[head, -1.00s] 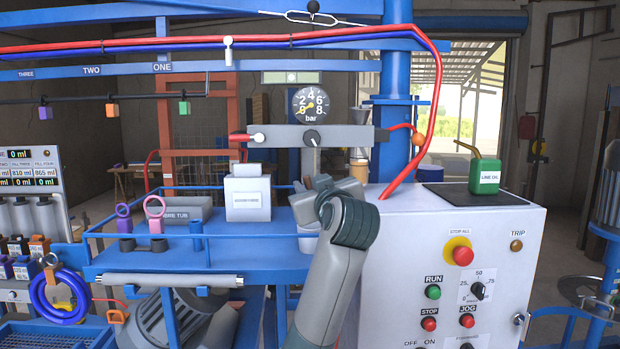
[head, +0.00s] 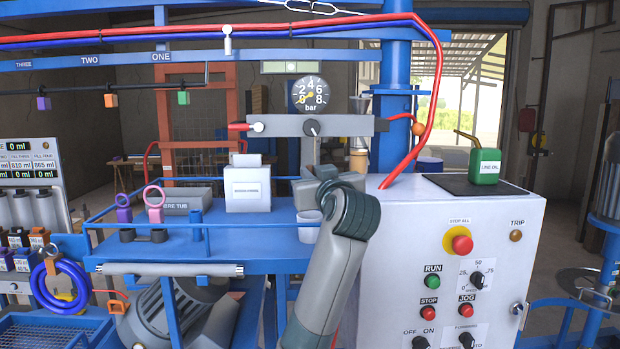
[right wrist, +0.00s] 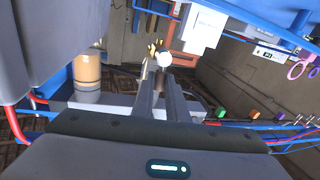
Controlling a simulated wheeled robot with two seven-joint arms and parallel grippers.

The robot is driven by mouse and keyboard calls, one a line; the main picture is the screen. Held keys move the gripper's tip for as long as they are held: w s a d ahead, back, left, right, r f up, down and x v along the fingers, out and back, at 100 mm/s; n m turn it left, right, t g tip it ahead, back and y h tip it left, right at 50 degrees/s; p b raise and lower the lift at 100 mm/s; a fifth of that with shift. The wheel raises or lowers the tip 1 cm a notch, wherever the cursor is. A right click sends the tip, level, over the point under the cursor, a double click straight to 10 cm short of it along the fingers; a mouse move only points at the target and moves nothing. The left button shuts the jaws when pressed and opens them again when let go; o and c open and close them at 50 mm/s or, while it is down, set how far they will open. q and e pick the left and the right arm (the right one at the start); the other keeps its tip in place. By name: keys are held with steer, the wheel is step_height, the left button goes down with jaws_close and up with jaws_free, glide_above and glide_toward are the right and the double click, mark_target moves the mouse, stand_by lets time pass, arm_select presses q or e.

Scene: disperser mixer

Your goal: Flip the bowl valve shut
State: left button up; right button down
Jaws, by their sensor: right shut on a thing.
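My right gripper (head: 322,178) reaches in at the middle of the head view, below the grey bar (head: 268,125) under the gauge. Its wrist covers most of its fingers there. In the right wrist view, which is upside down, the two fingers (right wrist: 162,92) are nearly together. A small white round knob (right wrist: 164,59) shows at their tips; it looks like the bowl valve's handle, but I cannot be sure. The gripper is shut on it. The valve body is not clear in either view. My left gripper is not in view.
A white box (head: 247,188) and a white cup (head: 308,227) stand on the blue shelf (head: 265,248) left of my right arm. The white control cabinet (head: 400,260) is close on the right. A red hose (head: 432,100) arches above. The pressure gauge (head: 310,94) reads about zero.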

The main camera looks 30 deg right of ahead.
steer(key=shift+s+d+m, duration=0.1)
steer(key=shift+d+m, duration=0.05)
steer(key=shift+m, duration=0.45)
steer(key=c, duration=1.7)
jaws_free()
steer(key=shift+c, duration=0.2)
steer(key=shift+s, duration=0.1)
steer(key=b+v, duration=0.5)
steer(key=v, duration=0.6)
steer(key=shift+s+f, duration=0.15)
steer(key=shift+s, duration=0.25)
